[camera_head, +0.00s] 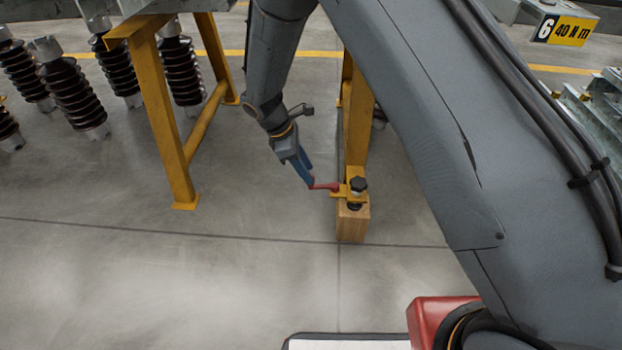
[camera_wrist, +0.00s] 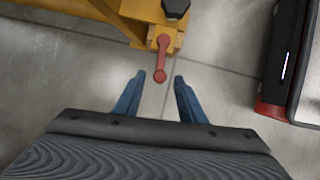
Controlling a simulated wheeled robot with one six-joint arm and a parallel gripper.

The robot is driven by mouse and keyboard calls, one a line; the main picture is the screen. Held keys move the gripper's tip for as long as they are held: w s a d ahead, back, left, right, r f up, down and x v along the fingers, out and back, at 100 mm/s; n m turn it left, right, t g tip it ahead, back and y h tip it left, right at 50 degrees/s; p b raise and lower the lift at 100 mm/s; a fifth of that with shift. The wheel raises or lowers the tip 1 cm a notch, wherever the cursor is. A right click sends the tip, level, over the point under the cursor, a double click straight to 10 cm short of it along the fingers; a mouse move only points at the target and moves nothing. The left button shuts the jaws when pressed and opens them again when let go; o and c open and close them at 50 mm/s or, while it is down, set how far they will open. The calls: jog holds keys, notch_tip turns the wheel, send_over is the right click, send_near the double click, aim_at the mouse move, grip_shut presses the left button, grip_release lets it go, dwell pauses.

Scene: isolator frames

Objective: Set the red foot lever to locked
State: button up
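The red foot lever (camera_wrist: 161,60) sticks out from a yellow bracket (camera_wrist: 138,12) at the foot of a yellow frame leg. In the wrist view its round free end points down the picture, toward my gripper. In the head view the lever (camera_head: 326,186) points left from the bracket (camera_head: 345,193), beside a black knob (camera_head: 358,185). My gripper (camera_wrist: 160,78) has two blue fingers spread apart, with the lever's end just ahead of the gap between them. In the head view my gripper (camera_head: 309,180) is close to the lever; whether they touch is unclear.
A wooden block (camera_head: 352,223) sits under the bracket. Another yellow frame leg (camera_head: 165,120) stands to the left, with several dark ribbed insulators (camera_head: 70,90) behind it. The grey floor (camera_head: 200,270) in front is clear.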

jog(key=b+x, duration=0.1)
jog(key=x, duration=0.3)
grip_shut()
jog(key=shift+s+a, duration=0.1)
